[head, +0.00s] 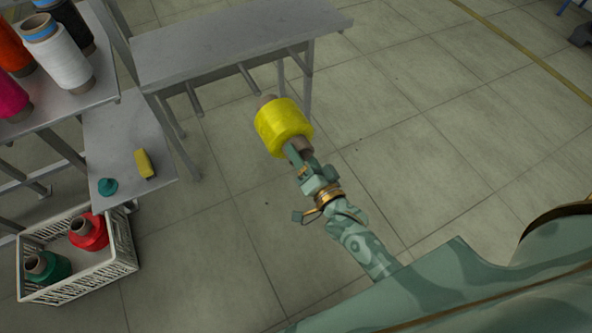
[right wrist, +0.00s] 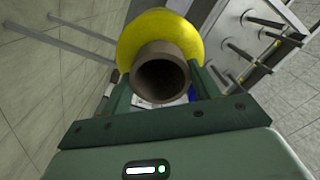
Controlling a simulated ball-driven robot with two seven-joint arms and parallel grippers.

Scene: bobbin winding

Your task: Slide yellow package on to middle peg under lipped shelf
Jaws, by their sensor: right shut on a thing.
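The yellow package (head: 283,127) is a yellow wound bobbin on a brown tube, whose ends stick out of the winding. My right gripper (head: 297,150) is shut on the near end of the tube and holds it in the air over the floor. In the right wrist view the open end of the tube (right wrist: 160,77) faces the camera between the two fingers. The grey lipped shelf (head: 240,38) is beyond it, with pegs under its near edge. The middle peg (head: 247,78) is bare, up and left of the package and apart from it. My left gripper is out of view.
A rack (head: 75,105) with orange, white, black and pink bobbins stands at the left. A small side shelf (head: 125,125) holds a yellow block and a teal item. A white crate (head: 120,245) with red and green bobbins is on the floor. Floor right of the shelf is clear.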

